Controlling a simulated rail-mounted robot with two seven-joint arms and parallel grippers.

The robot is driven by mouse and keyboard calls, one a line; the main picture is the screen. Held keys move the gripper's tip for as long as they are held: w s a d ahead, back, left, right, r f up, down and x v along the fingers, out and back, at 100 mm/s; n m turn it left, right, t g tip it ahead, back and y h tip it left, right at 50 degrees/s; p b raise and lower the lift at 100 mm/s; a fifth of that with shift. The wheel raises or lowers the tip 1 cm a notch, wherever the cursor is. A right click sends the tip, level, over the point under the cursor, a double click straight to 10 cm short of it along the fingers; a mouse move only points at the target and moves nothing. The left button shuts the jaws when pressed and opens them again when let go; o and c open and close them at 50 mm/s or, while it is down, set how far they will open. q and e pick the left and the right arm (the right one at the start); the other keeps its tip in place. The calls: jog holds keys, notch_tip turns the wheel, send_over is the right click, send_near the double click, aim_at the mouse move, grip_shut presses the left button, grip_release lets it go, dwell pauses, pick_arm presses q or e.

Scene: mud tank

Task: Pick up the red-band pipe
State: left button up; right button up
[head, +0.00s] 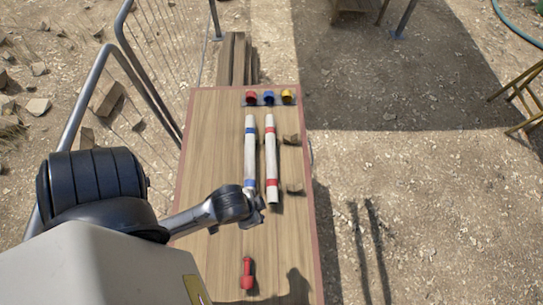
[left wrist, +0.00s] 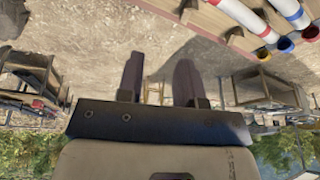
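The red-band pipe (head: 270,155) is a white pipe lying lengthwise on the wooden table, with a red band near each end. The blue-band pipe (head: 250,150) lies parallel just to its left. My left gripper (head: 259,207) is beside the near end of the pipes, and I cannot tell from the head view how high it is. In the left wrist view, the left gripper (left wrist: 159,80) has its fingers apart with nothing between them. Part of the red-banded pipe (left wrist: 236,13) shows at that view's top right. My right gripper is in neither view.
Red (head: 251,97), blue (head: 268,97) and yellow (head: 287,96) cups stand at the table's far end. Small brown blocks (head: 294,188) lie right of the pipes. A red tool (head: 247,275) lies on the near table (head: 210,250). A metal fence (head: 150,50) stands left.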

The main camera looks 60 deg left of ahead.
pick_arm(q)
jog(key=o, duration=0.7)
jog(key=shift+o, duration=0.7)
jog(key=shift+d, duration=0.15)
